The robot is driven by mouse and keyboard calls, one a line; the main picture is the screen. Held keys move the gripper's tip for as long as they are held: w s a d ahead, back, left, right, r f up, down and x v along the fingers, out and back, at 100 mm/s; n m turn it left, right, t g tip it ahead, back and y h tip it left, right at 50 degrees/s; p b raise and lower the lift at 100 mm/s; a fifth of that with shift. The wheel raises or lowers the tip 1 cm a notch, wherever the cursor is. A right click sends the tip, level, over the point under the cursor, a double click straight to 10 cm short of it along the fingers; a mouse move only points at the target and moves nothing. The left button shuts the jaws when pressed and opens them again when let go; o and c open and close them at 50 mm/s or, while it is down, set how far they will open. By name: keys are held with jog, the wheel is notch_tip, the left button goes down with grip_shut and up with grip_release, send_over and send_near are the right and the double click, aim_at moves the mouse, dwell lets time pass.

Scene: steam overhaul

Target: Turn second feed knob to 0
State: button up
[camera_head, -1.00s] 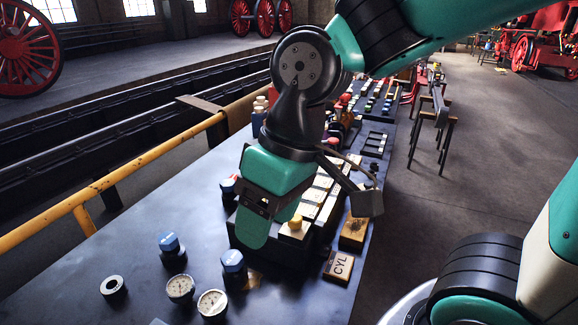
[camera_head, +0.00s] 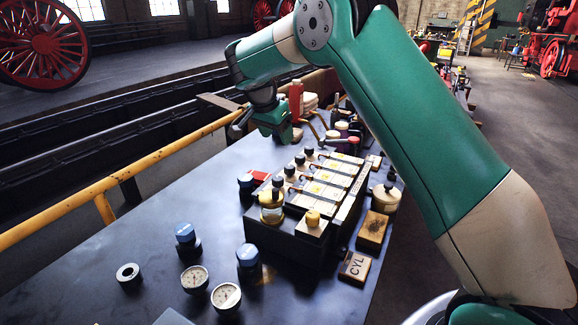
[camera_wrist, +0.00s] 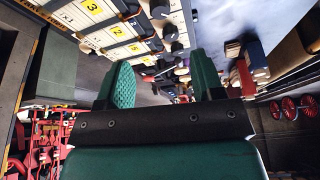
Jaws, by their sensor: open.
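A dark console box (camera_head: 300,243) on the bench carries a row of black-topped feed knobs (camera_head: 289,171), each at the end of a pale, labelled strip (camera_head: 316,189). I cannot tell which knob counts as second, nor read its setting. My gripper (camera_head: 277,134) is beyond the far end of the row, above the bench, touching no knob that I can see. In the wrist view its two green fingers (camera_wrist: 163,78) stand apart with nothing between them.
A yellow rail (camera_head: 150,147) runs along the bench's left side. Blue-capped knobs (camera_head: 248,256), gauges (camera_head: 226,297) and a CYL block (camera_head: 355,267) stand at the near end. A red upright object (camera_head: 296,98) is close to my gripper.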

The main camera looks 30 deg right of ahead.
aim_at(289, 167)
jog(key=p+x, duration=0.3)
jog(key=x, duration=1)
jog(key=shift+w+d+f, duration=0.1)
jog(key=shift+f, duration=0.3)
jog(key=c, duration=0.9)
